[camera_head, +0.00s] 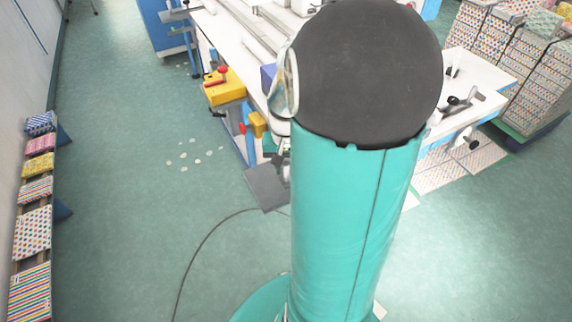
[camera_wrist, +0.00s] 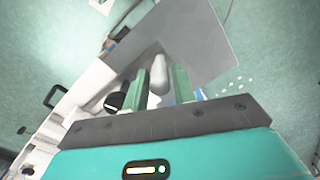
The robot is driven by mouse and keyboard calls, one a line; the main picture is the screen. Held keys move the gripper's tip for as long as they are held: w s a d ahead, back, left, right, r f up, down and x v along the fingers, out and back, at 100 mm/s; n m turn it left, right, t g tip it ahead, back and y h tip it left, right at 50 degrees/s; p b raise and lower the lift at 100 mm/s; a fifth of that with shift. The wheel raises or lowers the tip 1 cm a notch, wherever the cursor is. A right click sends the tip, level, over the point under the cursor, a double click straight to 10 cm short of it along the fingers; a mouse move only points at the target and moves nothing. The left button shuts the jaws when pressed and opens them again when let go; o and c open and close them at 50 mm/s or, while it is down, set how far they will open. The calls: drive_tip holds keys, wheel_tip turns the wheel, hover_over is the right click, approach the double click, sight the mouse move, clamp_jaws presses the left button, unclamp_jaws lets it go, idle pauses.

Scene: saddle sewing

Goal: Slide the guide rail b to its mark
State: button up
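My gripper (camera_wrist: 161,88) shows in the wrist view as two green fingers standing apart, so it is open. A pale, round-ended bar (camera_wrist: 159,73) shows in the gap between them; I cannot tell whether it is near the fingers or beyond them, and no contact shows. In the head view, long pale rails (camera_head: 247,30) lie on the white sewing table. I cannot tell which is guide rail b, and no mark for it can be made out. My gripper is hidden in the head view behind my own teal and black arm.
The white table (camera_head: 470,70) carries clamps and a dark-handled part (camera_head: 461,102). A yellow block with a red handle (camera_head: 224,86) is at its left edge. A grey plate (camera_head: 266,187) is low beside the table. Patterned boxes (camera_head: 515,60) stand at right. Floor at left is mostly open.

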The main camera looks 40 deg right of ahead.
clamp_jaws()
drive_tip(key=shift+w+a, duration=0.3)
drive_tip(key=shift+a, duration=0.7)
drive_tip(key=shift+w+a, duration=0.3)
drive_tip(key=shift+a, duration=0.65)
drive_tip(key=shift+o, duration=2.2)
unclamp_jaws()
drive_tip(key=shift+r, duration=0.15)
wheel_tip(320, 180, up, 14)
drive_tip(key=shift+f, duration=0.2)
